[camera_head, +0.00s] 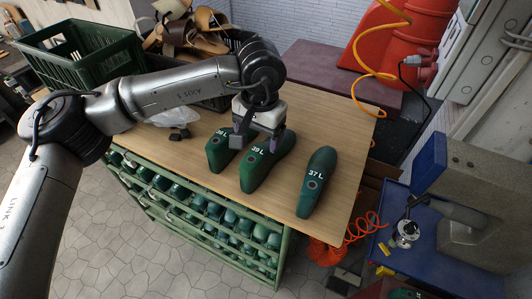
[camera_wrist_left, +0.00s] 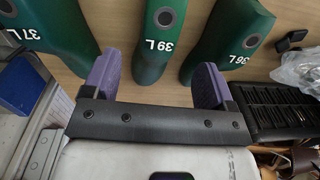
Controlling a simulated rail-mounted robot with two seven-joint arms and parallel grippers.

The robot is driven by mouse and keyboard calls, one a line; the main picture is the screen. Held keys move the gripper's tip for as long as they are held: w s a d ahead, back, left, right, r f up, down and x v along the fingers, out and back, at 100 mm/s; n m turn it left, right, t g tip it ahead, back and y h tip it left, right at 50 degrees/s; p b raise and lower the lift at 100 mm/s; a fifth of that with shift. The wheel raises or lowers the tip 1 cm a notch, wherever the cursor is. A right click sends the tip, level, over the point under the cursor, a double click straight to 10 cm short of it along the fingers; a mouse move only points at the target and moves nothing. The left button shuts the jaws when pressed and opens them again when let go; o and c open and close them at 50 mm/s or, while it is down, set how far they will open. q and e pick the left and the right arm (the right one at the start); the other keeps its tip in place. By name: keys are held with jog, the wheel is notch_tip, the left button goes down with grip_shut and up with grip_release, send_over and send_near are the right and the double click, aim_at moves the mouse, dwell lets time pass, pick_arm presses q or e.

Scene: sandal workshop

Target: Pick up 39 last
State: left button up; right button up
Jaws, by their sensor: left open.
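Three green shoe lasts lie on the wooden tabletop in the head view. The 39 L last (camera_head: 258,172) is in the middle, the 36 L last (camera_head: 217,154) on its left and the 37 L last (camera_head: 316,182) on its right. My left gripper (camera_head: 258,142) is open over the 39 L last and partly hides it. In the left wrist view, the 39 L last (camera_wrist_left: 158,45) shows between the two purple fingers of my left gripper (camera_wrist_left: 155,82), with space on both sides. My right gripper is not in view.
A green crate (camera_head: 75,42) and a dark crate with sandal parts (camera_head: 195,30) stand at the back left of the table (camera_head: 335,110). Small black pieces (camera_head: 180,134) lie left of the lasts. A green rack of lasts (camera_head: 205,215) is below.

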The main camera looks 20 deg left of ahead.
aim_at(259, 150)
pick_arm(q)
notch_tip(259, 150, down, 2)
jog(key=shift+f, duration=0.1)
jog(key=shift+f+p, duration=0.35)
jog(key=shift+p, duration=0.15)
notch_tip(259, 150, down, 3)
jog(key=shift+f+p, duration=0.1)
jog(key=shift+p, duration=0.65)
jog(key=shift+f, duration=0.65)
jog(key=c, duration=1.2)
jog(key=shift+r, duration=0.1)
jog(key=shift+c, duration=0.6)
jog(key=shift+w, duration=0.1)
